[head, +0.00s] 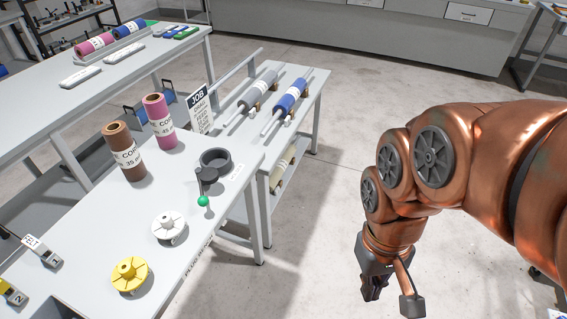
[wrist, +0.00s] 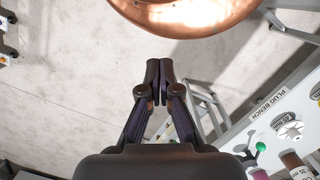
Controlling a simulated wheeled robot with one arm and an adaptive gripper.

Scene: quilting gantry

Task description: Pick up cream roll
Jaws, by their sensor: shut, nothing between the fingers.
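A cream roll (head: 282,168) lies on the lower shelf of the narrow grey stand, below the stand's top. The stand's leg and top edge partly hide it. My gripper (head: 374,291) hangs over the open floor to the right of the stand, well apart from the roll. In the wrist view its two dark fingers (wrist: 159,66) meet at the tips, shut with nothing between them.
A grey roll (head: 259,88) and a blue roll (head: 290,96) lie on the stand's top. Brown (head: 124,152) and pink (head: 159,122) rolls stand upright on the plug bench, near white (head: 168,226) and yellow (head: 130,275) plugs. The floor (head: 325,235) between stand and arm is clear.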

